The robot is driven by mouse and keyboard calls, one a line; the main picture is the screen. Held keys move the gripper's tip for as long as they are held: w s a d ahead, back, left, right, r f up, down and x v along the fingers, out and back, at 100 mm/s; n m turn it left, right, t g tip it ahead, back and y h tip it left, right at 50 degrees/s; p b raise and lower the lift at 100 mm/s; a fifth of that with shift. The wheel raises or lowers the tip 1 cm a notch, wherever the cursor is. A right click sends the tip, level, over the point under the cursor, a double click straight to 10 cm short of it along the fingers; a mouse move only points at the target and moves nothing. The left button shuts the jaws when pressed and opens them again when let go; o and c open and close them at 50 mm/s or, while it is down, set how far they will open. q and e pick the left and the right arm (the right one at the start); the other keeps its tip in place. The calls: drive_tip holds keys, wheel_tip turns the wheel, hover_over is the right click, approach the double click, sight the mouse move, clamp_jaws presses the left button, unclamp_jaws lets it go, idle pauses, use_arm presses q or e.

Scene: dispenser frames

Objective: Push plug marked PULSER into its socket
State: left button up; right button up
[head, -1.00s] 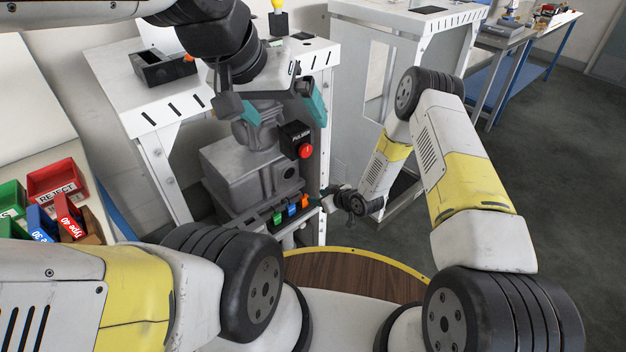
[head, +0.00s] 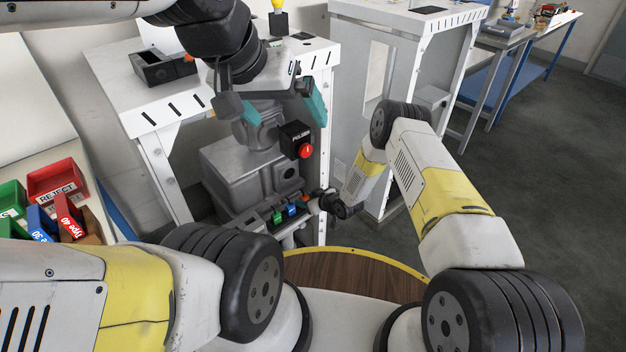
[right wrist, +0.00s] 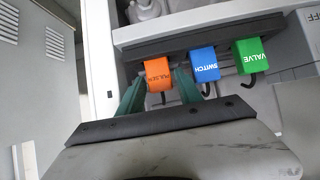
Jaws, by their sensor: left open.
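The orange plug marked PULSER (right wrist: 158,75) sits at the left end of a row of plugs in the right wrist view, on the edge of a grey ledge. A cable hangs below it. My right gripper (right wrist: 160,88) has one teal finger on each side of this plug, close to its edges; whether they press on it is not clear. In the head view my right gripper (head: 322,201) is at the right end of the row and hides most of the orange plug. My left gripper (head: 282,108) is open and empty, above the grey machine.
The blue SWITCH plug (right wrist: 204,66) and green VALVE plug (right wrist: 249,57) are beside the orange one. A black box with a red button (head: 305,151), labelled PULSER, is above the row. A white frame post (head: 325,150) stands close to my right arm.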

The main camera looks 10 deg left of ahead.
clamp_jaws()
